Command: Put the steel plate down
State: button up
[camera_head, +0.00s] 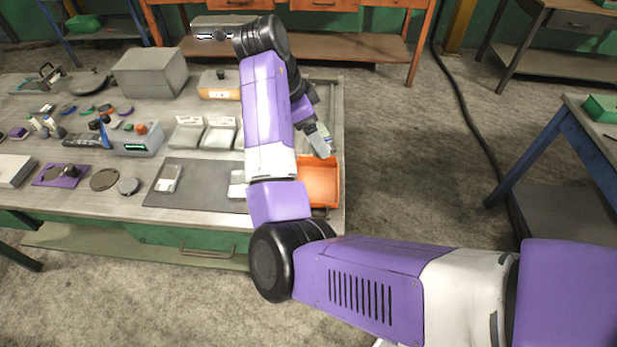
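My gripper (319,138) hangs at the end of my purple arm, above the right end of the workbench, by the back of an orange bin (320,184). A pale grey flat shape shows at the gripper's tip; I cannot tell whether it is the steel plate or part of the gripper. The finger gap is too small and angled to read. A dark grey mat (205,183) lies on the bench left of my arm, with a small pale device (169,178) on it. Another pale item (237,184) is partly hidden by my arm.
Bare floor (400,150) lies right of the bench, crossed by a black cable (462,105).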

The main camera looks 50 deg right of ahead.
jog(key=b, duration=0.1)
send_over(317, 185)
jog(key=a, duration=0.1)
jog(key=f, duration=1.2)
jog(key=shift+w+a, duration=0.2)
jog(key=shift+w, duration=0.1)
jog(key=shift+f, duration=2.65)
jog(key=shift+f, duration=0.15)
jog(key=o, duration=1.8)
jog(key=v, duration=1.2)
